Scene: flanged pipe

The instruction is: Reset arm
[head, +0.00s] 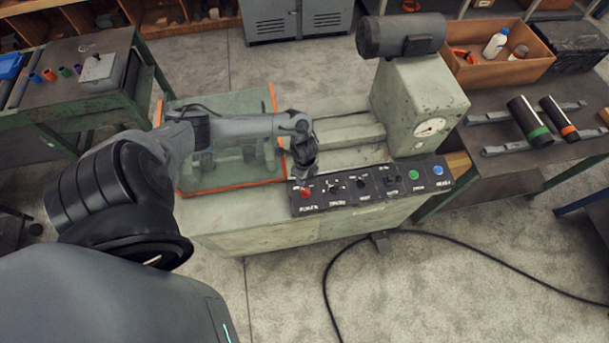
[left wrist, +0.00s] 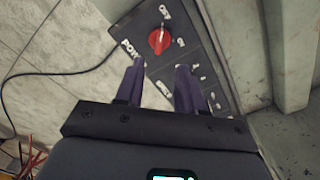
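My left gripper (head: 304,176) is over the left end of the black control panel (head: 345,204), just above the red rotary power knob (head: 305,193). In the left wrist view, the two dark purple fingers of my left gripper (left wrist: 160,66) stand apart with nothing between them. The red knob (left wrist: 159,41) shows just beyond the fingertips, with a pale mark on its face. The gap from the fingertips to the knob is hard to judge. My right gripper is in neither view.
The pale green machine body (head: 250,238) carries a head with a gauge (head: 430,127). An orange-edged clear guard (head: 222,105) stands beside my left arm. A black cable (head: 325,280) lies on the floor. A wooden box (head: 500,62) sits on the right bench.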

